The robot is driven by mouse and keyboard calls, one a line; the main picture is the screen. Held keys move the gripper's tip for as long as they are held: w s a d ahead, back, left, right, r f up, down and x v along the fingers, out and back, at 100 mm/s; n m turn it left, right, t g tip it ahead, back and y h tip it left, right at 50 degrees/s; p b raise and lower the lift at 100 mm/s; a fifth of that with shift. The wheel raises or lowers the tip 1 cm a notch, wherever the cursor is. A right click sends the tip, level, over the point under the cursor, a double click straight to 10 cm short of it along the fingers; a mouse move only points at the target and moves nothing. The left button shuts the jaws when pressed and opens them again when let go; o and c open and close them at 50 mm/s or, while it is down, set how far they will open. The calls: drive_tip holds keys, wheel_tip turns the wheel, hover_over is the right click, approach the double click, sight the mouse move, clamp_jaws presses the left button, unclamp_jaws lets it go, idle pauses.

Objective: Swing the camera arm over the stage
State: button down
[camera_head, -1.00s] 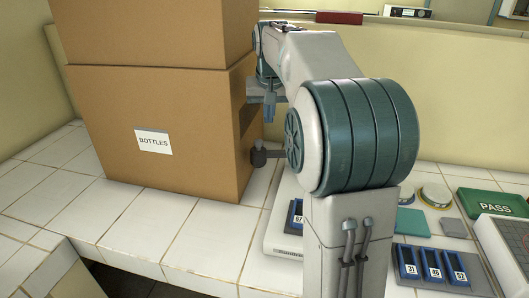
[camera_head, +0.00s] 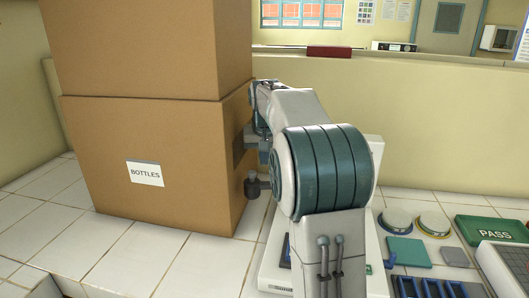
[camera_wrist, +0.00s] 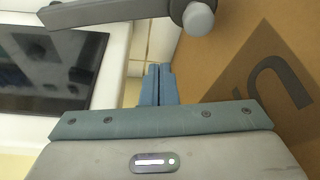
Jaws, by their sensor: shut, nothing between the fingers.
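A dark grey rod with a rounded end (camera_head: 257,185) juts out beside the cardboard box in the head view; it looks like the end of the camera arm. In the wrist view a grey bar with a round grey knob (camera_wrist: 198,18) crosses the top, beyond my fingertips and apart from them. The white device base (camera_head: 275,268) is partly hidden by my arm. The wrist view shows a dark flat panel (camera_wrist: 45,65) in a white frame, perhaps the stage; I cannot tell. My gripper (camera_wrist: 158,70) is shut and empty, its blue fingers pointing toward the bar.
A large cardboard box (camera_head: 110,205) marked BOTTLES stands close left of my gripper, with another box (camera_head: 140,50) on it. At right are round dishes (camera_head: 397,220), a green PASS sign (camera_head: 490,230) and a blue rack (camera_head: 430,287). White tiles are clear in front of the box.

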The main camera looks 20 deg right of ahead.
drive_tip(key=shift+s+a+f+b, duration=0.1)
drive_tip(key=shift+s+f, duration=0.3)
drive_tip(key=shift+f, duration=0.35)
drive_tip(key=shift+s+a+f+b, duration=0.15)
drive_tip(key=shift+s+f, duration=0.2)
drive_tip(key=shift+f, duration=0.35)
drive_tip(key=shift+s+a+f+b, duration=0.1)
drive_tip(key=shift+s+f, duration=0.3)
drive_tip(key=shift+f, duration=0.35)
drive_tip(key=shift+s+a, duration=0.1)
drive_tip(key=shift+a, duration=0.05)
